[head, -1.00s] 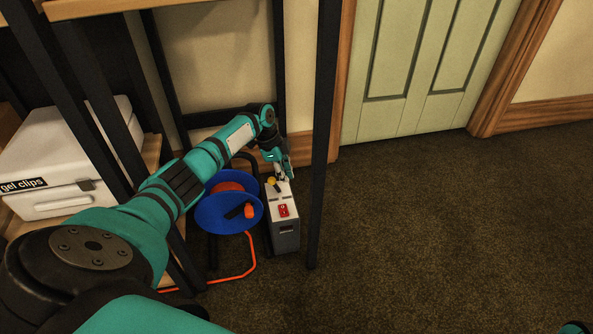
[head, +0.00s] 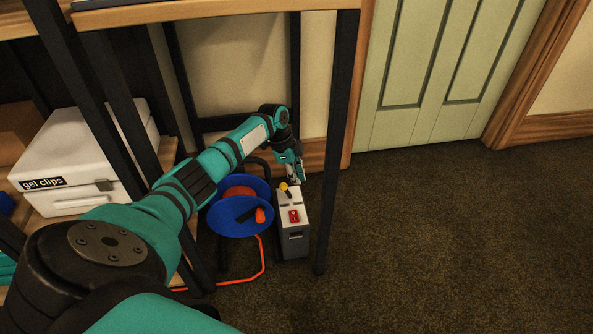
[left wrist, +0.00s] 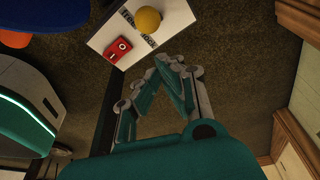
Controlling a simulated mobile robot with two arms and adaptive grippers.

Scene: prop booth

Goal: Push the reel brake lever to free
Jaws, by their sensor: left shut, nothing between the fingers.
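The brake lever with a round yellow knob (head: 284,186) stands on top of a light grey control box (head: 292,245) on the floor. My left gripper (head: 296,179) is shut and empty, just right of and behind the knob. In the left wrist view the knob (left wrist: 149,19) is above the closed fingertips (left wrist: 170,62), with a visible gap in the picture. A label beside it is partly hidden by the knob. A blue cable reel (head: 240,219) stands left of the box. My right gripper is out of view.
A red switch (head: 294,216) is on the box's top. A dark shelf post (head: 338,150) rises close to the box's right. A white case labelled gel clips (head: 80,160) sits on the shelf at left. An orange cable (head: 262,265) lies below the reel. The carpet (head: 450,240) at right is clear.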

